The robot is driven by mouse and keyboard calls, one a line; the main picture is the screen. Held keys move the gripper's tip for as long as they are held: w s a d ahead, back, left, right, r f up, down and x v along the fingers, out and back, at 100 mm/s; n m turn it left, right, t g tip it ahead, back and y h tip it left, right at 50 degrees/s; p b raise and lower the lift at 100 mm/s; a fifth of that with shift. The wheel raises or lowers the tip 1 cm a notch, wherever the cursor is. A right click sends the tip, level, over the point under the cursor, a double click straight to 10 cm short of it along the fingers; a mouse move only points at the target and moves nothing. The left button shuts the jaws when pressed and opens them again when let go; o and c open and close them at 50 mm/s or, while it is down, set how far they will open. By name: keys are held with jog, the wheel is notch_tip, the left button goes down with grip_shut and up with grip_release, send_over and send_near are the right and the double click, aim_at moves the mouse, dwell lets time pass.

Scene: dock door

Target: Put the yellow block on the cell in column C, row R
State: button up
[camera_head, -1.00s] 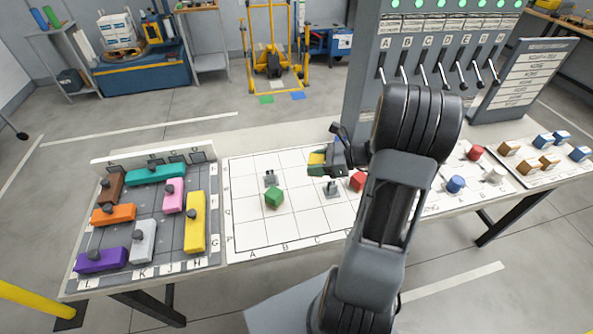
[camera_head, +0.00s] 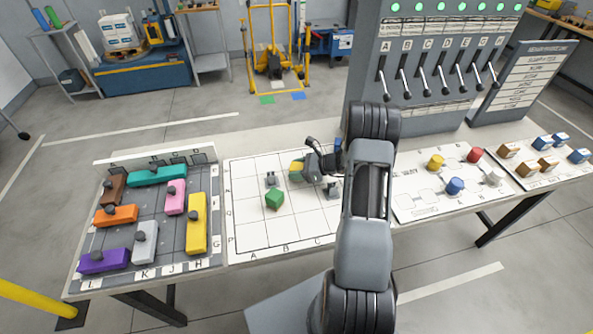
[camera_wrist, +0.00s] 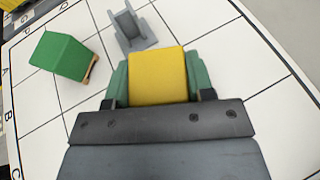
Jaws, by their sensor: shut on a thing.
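My gripper (camera_head: 303,169) is shut on the yellow block (camera_wrist: 157,76), which sits between its green fingertips in the wrist view. It is held over the middle of the white grid board (camera_head: 245,228), right of a grey stand (camera_head: 271,181). The block (camera_head: 296,172) partly shows in the head view; its height above the board is hard to tell. Column letters A, B, C run along the board's front edge; row letters on the left are small. The cell in column C, row R is not clearly readable. The green block (camera_head: 274,199) stands on the board in front of the near stand.
A second grey stand (camera_head: 332,190) is right of the gripper. A dark tray (camera_head: 172,240) with knobbed coloured bars lies left. A board with coloured round pieces (camera_head: 455,186) lies right. A lever panel (camera_head: 420,50) rises behind. Front cells of the grid look clear.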

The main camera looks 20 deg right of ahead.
jog(key=shift+f, duration=0.2)
jog(key=shift+f, duration=0.1)
jog(key=o, duration=0.9)
